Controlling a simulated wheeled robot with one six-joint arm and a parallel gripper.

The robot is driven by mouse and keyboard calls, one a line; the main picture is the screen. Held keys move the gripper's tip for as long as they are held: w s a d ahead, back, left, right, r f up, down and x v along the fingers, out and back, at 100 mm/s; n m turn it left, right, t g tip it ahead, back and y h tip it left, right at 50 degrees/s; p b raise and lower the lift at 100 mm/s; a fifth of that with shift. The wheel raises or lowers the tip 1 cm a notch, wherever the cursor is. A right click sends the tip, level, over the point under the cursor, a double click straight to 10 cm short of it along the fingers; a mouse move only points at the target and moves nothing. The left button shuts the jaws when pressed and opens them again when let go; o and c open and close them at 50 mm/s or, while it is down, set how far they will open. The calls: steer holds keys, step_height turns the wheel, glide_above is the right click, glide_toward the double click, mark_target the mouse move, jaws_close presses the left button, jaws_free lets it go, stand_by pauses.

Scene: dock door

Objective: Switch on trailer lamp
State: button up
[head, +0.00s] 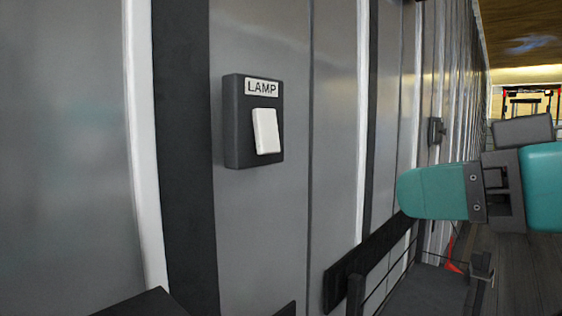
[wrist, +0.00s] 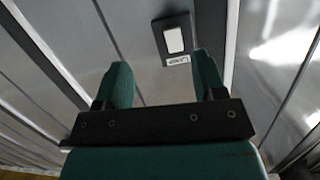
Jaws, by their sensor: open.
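The lamp switch is a dark box (head: 233,125) on the grey wall with a white rocker (head: 266,131) and a label reading LAMP (head: 261,88). In the wrist view the switch box (wrist: 158,37) shows upside down, with its white rocker (wrist: 174,40) beyond and between the fingertips, nearer the right one. My gripper (wrist: 165,82) is open and empty, with teal fingers apart from the switch. In the head view my gripper (head: 405,193) is to the right of the switch and lower; one finger hides the other there.
The ribbed wall (head: 340,110) runs away into the distance. A small dark fitting (head: 436,131) sits farther along it. A black rail (head: 370,262) juts out low on the wall. A dark frame with red parts (head: 528,100) stands far back on the right.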

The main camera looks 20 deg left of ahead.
mark_target(271, 132)
step_height(271, 132, up, 4)
steer(key=a+r+n+y, duration=0.1)
steer(key=a+y, duration=0.1)
steer(key=shift+t, duration=0.3)
steer(key=p+x, duration=0.6)
steer(key=x, duration=1)
steer(key=shift+w+a+f+p, duration=0.1)
steer(key=shift+a+p, duration=0.05)
steer(key=shift+p, duration=0.2)
steer(key=shift+c, duration=0.2)
